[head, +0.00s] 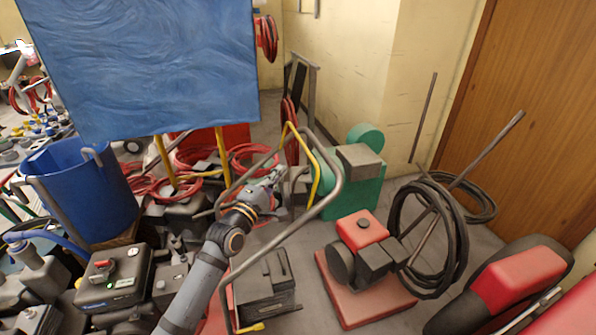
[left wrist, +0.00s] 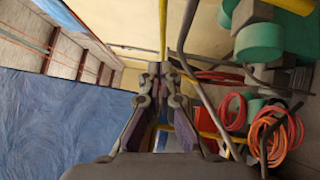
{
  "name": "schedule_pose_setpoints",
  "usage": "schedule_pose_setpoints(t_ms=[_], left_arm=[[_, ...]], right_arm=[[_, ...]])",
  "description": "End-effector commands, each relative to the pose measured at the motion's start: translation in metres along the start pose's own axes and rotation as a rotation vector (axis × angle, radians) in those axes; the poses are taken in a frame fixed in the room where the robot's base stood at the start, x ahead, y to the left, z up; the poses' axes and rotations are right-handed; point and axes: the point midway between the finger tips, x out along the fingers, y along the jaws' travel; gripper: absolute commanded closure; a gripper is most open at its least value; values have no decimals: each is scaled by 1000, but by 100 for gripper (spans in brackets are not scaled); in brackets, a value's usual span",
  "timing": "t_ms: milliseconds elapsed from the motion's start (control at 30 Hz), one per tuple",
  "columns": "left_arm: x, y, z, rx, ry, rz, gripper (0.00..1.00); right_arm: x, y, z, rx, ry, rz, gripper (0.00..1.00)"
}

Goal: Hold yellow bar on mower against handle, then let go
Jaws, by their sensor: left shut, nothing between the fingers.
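The mower's grey tube handle (head: 293,226) rises as a bent loop in the middle of the head view. The yellow bar (head: 316,178) stands inside this loop, with a visible gap between it and the handle at the right side. My left gripper (head: 279,176) is inside the loop, near the yellow bar, its fingers shut and empty. In the left wrist view the fingertips (left wrist: 157,68) are together, with a yellow bar (left wrist: 163,28) beyond them and a grey tube (left wrist: 186,40) to its right. I cannot tell whether the fingers touch the bar. My right gripper is out of view.
A blue panel (head: 150,65) on yellow legs is at upper left, above a blue bin (head: 85,190). A green machine (head: 352,185) stands behind the handle. A red-based machine (head: 365,275) and a black hose coil (head: 455,240) are at right. Bare floor is scarce.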

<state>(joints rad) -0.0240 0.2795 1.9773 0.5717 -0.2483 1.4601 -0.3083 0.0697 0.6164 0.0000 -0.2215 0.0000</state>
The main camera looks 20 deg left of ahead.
Motion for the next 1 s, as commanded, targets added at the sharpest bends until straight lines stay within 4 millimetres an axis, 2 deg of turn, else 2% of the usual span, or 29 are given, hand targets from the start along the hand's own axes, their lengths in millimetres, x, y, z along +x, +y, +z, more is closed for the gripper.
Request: schedule_pose_setpoints(t_ms=[67, 200, 400, 867, 1000], left_arm=[[19, -4, 1, -7, 0, 3, 100], [48, -2, 2, -4, 0, 0, 100], [66, -2, 23, -2, 3, -3, 100], [71, -2, 28, 2, 4, -4, 100], [73, 0, 30, 11, 4, -13, 100]], right_arm=[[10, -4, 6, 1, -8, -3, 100], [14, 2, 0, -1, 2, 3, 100], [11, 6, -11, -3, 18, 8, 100], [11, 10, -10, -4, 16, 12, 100], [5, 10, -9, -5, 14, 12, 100]])
